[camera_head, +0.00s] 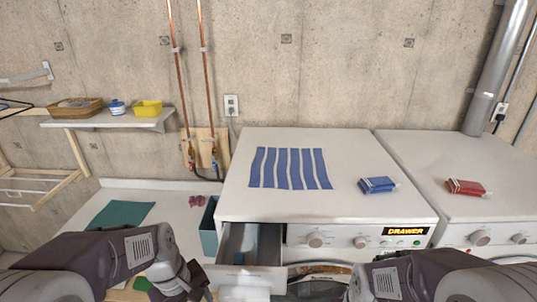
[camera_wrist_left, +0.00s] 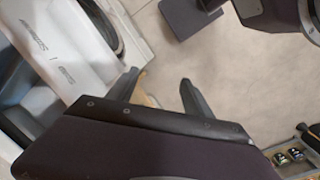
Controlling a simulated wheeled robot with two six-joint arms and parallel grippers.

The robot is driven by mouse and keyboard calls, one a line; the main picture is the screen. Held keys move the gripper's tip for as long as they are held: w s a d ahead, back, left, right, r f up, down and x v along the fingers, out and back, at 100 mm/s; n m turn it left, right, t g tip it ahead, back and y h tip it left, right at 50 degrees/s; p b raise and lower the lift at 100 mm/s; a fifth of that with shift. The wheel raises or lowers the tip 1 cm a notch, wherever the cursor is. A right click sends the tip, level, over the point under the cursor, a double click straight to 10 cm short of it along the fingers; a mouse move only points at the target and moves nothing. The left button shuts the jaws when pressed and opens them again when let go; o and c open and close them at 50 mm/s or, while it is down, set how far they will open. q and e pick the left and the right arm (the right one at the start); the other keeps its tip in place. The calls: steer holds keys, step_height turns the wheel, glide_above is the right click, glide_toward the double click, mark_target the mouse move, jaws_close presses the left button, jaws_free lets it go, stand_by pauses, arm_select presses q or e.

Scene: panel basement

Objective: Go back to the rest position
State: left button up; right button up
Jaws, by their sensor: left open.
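My left arm comes in from the lower left in the head view, and my left gripper (camera_head: 195,285) is low in front of the white counter, left of the open drawer (camera_head: 240,243). In the left wrist view its two fingers (camera_wrist_left: 160,90) are spread with nothing between them, above the pale floor. My right arm shows at the lower right of the head view, in front of the washer; its gripper is out of view.
The drawer juts from the left machine (camera_head: 340,205), whose display reads DRAWER. A striped cloth (camera_head: 290,168) and blue packet (camera_head: 377,185) lie on top. A red packet (camera_head: 465,187) lies on the right machine. A teal bin (camera_head: 209,225) stands beside the drawer.

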arm_select(q)
step_height(320, 180, down, 22)
steer(key=s+m+y+b, duration=0.1)
steer(key=m+b, duration=0.7)
steer(key=b, duration=0.8)
steer(key=shift+s+a+t+b, duration=0.4)
steer(key=shift+s, duration=0.2)
